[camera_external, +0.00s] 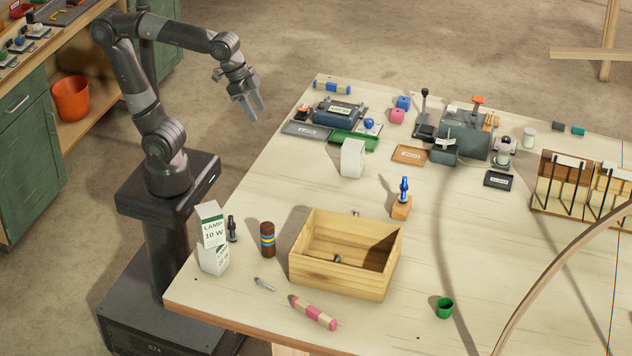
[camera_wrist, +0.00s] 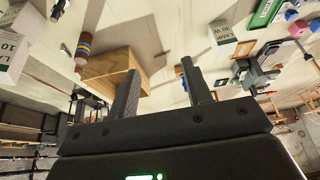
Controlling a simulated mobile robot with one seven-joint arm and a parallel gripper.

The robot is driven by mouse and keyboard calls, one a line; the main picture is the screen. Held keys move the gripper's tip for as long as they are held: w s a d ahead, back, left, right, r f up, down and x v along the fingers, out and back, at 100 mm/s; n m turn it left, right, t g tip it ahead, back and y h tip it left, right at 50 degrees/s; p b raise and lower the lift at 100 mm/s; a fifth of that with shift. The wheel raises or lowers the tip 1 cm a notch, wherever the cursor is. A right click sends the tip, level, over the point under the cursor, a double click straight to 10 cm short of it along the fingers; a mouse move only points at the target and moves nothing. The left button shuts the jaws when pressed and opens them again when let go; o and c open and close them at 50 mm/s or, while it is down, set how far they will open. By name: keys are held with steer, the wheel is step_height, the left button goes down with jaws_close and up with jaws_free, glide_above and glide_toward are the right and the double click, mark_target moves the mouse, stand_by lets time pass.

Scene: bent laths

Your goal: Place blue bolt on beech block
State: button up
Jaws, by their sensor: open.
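The blue bolt (camera_external: 404,189) stands upright on the small beech block (camera_external: 401,208), to the right of the wooden box. The bolt looks to be resting on the block's top. My gripper (camera_external: 257,113) is open and empty, raised at the table's far left edge, well away from the bolt and block. In the wrist view its two fingers (camera_wrist: 160,66) are spread with nothing held between them. A small blue patch beside the right finger may be the bolt, mostly hidden by that finger.
An open wooden box (camera_external: 340,281) stands near the front. Lamp cartons (camera_external: 212,238), a striped brown cylinder (camera_external: 268,239), a pink-banded rod (camera_external: 313,313) and a green cup (camera_external: 445,307) surround it. A white carton (camera_external: 352,158) and machines (camera_external: 465,133) stand behind. Bare tabletop lies around the block.

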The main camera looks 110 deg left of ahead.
steer(key=s+f, duration=0.6)
steer(key=s, duration=0.2)
steer(key=shift+s+f+t, duration=0.2)
steer(key=shift+f+t, duration=0.2)
steer(key=shift+o, duration=0.3)
steer(key=shift+d, duration=0.1)
